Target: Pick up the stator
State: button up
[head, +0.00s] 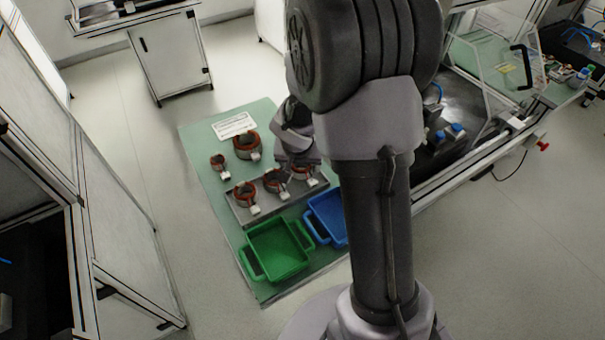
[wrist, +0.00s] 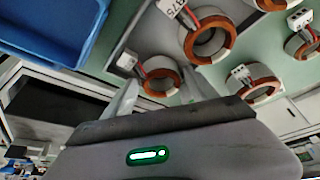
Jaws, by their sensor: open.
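Several stators, copper-brown rings with white connectors, are in view. Three stand in a row on a grey plate (head: 262,213): a left one (head: 246,195), a middle one (head: 275,181) and a right one (head: 303,171). A large stator (head: 246,145) and a small one (head: 218,162) lie on the green table behind. My gripper (head: 297,160) is over the right end of the plate; its fingertips are hard to make out there. In the wrist view my gripper (wrist: 163,92) is open, with one stator (wrist: 158,76) showing between its fingers. Another stator (wrist: 208,40) is beyond it.
A green bin (head: 276,250) and a blue bin (head: 328,217) stand at the table's near end; the blue bin also shows in the wrist view (wrist: 50,28). A white label (head: 234,125) lies at the far end. A machine bench (head: 455,150) stands to the right.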

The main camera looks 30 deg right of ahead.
jog(key=shift+w+d+f, duration=0.15)
jog(key=shift+w+f, duration=0.1)
jog(key=shift+f, duration=0.35)
jog(key=shift+r, duration=0.2)
jog(key=shift+c, duration=0.5)
grip_shut()
